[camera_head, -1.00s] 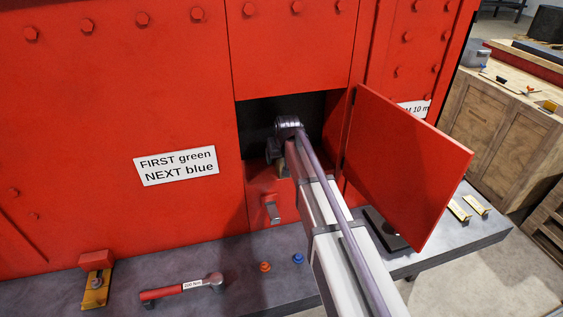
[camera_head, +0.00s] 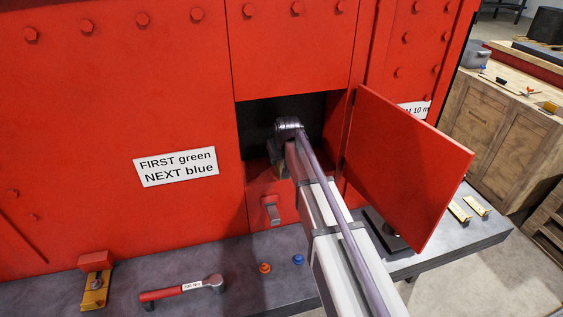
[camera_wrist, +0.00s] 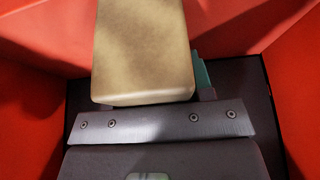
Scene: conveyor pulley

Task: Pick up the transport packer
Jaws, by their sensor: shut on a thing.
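A tan block (camera_wrist: 143,50), which I take to be the transport packer, fills the upper middle of the wrist view. My gripper (camera_wrist: 150,90) is shut on it. The dark bar with screws crosses just below the block, and a teal finger part shows at its right edge. The far end of the block and the other fingertip are hidden.
An open red door (camera_head: 405,165) stands right of the opening. Red walls surround my gripper in the wrist view. A metal handle (camera_head: 270,210) sits below the opening.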

